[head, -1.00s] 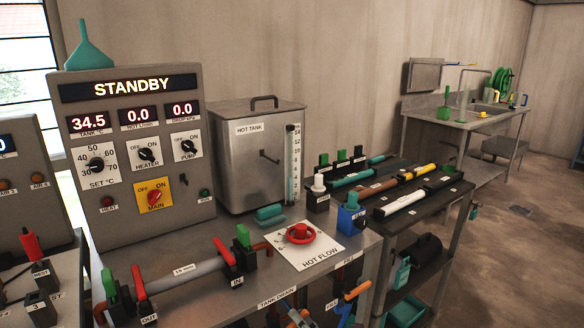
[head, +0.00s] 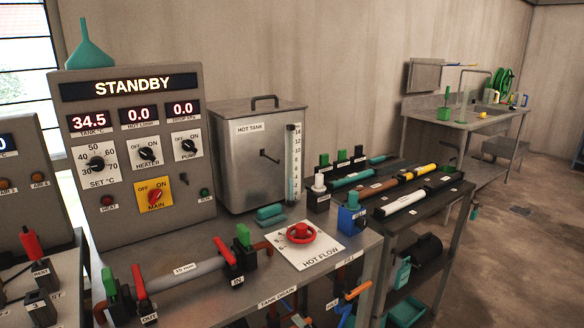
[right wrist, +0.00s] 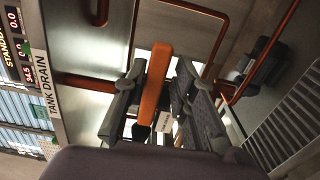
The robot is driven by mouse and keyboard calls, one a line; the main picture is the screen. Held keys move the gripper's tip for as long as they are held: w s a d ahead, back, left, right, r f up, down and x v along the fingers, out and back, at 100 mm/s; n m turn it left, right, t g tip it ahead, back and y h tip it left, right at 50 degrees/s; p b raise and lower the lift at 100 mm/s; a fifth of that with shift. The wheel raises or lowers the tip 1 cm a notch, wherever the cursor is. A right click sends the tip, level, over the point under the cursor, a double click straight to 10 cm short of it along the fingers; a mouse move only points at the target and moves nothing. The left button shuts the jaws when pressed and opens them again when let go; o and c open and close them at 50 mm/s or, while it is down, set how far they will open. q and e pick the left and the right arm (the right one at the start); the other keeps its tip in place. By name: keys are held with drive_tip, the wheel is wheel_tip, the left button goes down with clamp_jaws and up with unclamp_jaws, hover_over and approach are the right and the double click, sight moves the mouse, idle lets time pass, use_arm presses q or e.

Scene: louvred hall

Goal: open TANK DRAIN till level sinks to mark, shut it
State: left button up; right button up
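The hot tank (head: 250,165) is a steel box with a lid handle. Its level gauge (head: 292,165) is an upright scale on the front right corner; the exact level and any mark are too small to read. The TANK DRAIN label (head: 277,297) is on the bench's front edge and shows in the right wrist view (right wrist: 45,90). There, an orange lever (right wrist: 155,85) stands between the fingers of my right gripper (right wrist: 160,78). The fingers are apart, one on each side, with a gap visible at the right finger. My left gripper is in neither view.
The control panel (head: 130,130) reads STANDBY and 34.5. A red HOT FLOW handwheel (head: 300,233) sits on the bench top. Another orange lever (head: 357,290) is at the front right. Copper pipes (right wrist: 205,12) run close around my right gripper. Floor to the right is clear.

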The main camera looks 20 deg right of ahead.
drive_tip(key=shift+o, duration=1)
drive_tip(key=shift+w+d+r, duration=0.1)
drive_tip(key=shift+w+r, duration=0.05)
drive_tip(key=p+v, duration=0.1)
drive_tip(key=v, duration=0.6)
drive_tip(key=shift+r, duration=0.15)
drive_tip(key=v, duration=1.2)
idle(1.0)
